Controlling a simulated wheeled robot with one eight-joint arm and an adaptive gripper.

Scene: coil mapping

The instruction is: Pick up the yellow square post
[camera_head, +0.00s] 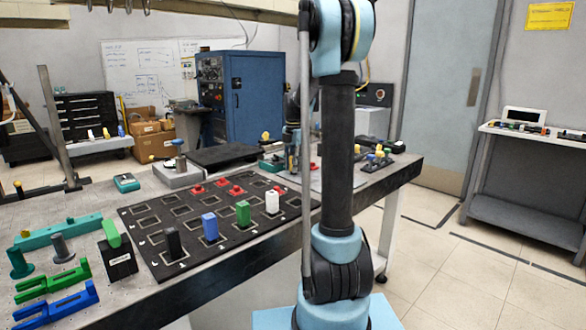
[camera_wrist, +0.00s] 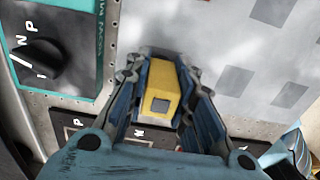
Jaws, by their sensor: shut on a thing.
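The yellow square post (camera_wrist: 163,76) shows in the wrist view, with a small dark square on its near end. My gripper (camera_wrist: 160,92) is shut on it, with one finger on each side. In the head view my arm blocks the middle right of the table, and I cannot make out the held post there. Whether the post touches the surface below it I cannot tell.
A black board (camera_head: 185,208) with square recesses holds black (camera_head: 172,243), blue (camera_head: 210,228), green (camera_head: 243,214) and white (camera_head: 272,202) posts. Several red pieces (camera_head: 235,190) stand at its back. A teal meter (camera_wrist: 45,55) lies left of my gripper in the wrist view.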

